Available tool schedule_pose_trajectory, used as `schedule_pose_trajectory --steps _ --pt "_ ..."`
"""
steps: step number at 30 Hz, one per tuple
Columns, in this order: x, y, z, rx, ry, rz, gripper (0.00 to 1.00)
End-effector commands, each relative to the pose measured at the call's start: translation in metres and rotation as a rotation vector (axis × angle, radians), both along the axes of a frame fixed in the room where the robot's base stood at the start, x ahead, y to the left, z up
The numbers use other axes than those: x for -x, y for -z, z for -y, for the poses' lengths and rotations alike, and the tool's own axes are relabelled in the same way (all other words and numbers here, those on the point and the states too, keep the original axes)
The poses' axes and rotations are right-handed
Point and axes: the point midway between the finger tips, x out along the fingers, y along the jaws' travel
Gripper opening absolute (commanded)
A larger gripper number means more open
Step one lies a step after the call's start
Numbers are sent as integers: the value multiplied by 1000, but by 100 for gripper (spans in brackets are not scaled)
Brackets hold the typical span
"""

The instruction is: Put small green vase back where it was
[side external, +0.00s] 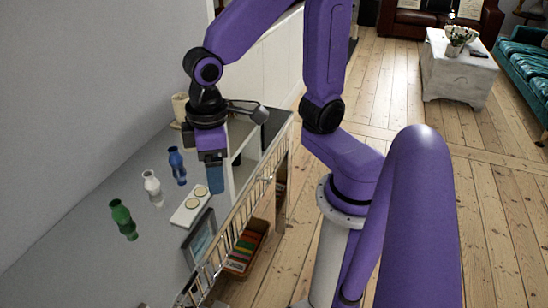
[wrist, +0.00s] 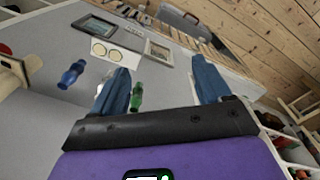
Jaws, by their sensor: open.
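The small green vase (side external: 122,215) stands on the grey top at the lower left in the side view. It also shows in the wrist view (wrist: 136,97), just right of the left finger. A white vase (side external: 152,185) and a blue vase (side external: 177,165) stand in a row with it. In the wrist view the blue vase (wrist: 72,74) is clear, while the white one is mostly hidden behind the left finger. My gripper (side external: 213,178) is open with blue fingers pointing down, right of the blue vase and apart from the green one.
A white plaque with two round discs (side external: 190,206) lies right of the vases, with a picture frame (side external: 199,238) nearer the camera. A wire rail (side external: 238,222) runs along the top's right edge. A cream object (side external: 180,107) stands behind the gripper. Grey surface around the green vase is clear.

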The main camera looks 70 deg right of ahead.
Motion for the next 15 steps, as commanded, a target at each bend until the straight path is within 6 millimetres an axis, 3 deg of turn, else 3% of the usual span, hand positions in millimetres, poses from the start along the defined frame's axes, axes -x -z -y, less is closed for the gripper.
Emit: schedule_pose_trajectory --steps 1,6,10,15 --pt "20 -2 11 -2 -78 -3 77" --pt "69 -2 41 -5 -308 -17 77" --pt "91 0 56 -5 -418 -24 77" --pt "101 1 63 -5 -471 -28 77"
